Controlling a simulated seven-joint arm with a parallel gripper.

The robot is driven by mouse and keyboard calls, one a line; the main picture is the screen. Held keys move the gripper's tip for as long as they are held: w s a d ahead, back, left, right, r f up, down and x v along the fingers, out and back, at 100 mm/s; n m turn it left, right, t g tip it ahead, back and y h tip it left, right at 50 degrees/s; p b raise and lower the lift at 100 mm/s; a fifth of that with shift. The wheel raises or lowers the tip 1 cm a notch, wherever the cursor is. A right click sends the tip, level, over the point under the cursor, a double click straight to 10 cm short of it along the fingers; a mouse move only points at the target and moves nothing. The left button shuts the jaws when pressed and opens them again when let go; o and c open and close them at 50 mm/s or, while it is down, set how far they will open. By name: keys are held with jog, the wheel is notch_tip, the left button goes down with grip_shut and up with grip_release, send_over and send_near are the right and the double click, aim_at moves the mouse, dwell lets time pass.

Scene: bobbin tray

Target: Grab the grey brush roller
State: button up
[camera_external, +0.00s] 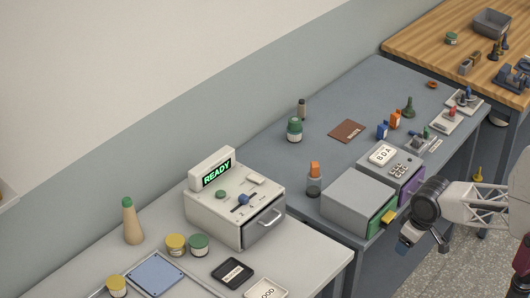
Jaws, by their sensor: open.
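I cannot pick out a grey brush roller for certain; the small items at the far right are too small to tell apart. My gripper (423,245) is at the lower right, in front of the blue-grey bench's near edge. It points down over the floor side, its fingers apart, with nothing seen between them. It is close to a grey box (357,199) with a green and yellow front, and no contact is clear.
A white READY machine (232,205) stands on the near bench with jars and a beige bottle (132,222). The blue-grey bench holds a BDA unit (390,164), an orange-capped bottle (314,181) and small trays. A wooden table (425,41) carries a grey bin (491,23). The blue-grey bench's middle is fairly clear.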

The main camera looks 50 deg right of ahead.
jog(key=w+d+r+m+y, duration=0.1)
jog(key=w+r+m, duration=0.1)
jog(key=w, duration=0.5)
jog(key=w+r+m+y, duration=0.1)
jog(key=w+r+m, duration=0.2)
jog(key=w, duration=0.4)
jog(key=w+d+f+m+t+y, duration=0.1)
jog(key=w+d+m, duration=0.35)
jog(key=w, duration=0.65)
jog(key=w+d+m+t+y, duration=0.1)
jog(key=w+d+m+y, duration=0.15)
jog(key=w+d, duration=0.65)
jog(key=w+d+f+m+t, duration=0.15)
jog(key=w+m, duration=0.25)
jog(key=w, duration=1)
jog(key=m+t+h, duration=0.1)
jog(key=m+t, duration=0.6)
jog(key=m, duration=0.9)
send_near(302, 110)
jog(key=w+f, duration=0.2)
jog(key=w, duration=0.1)
jog(key=shift+w+d+f, duration=0.1)
jog(key=shift+d+f, duration=0.1)
jog(key=shift+d, duration=0.05)
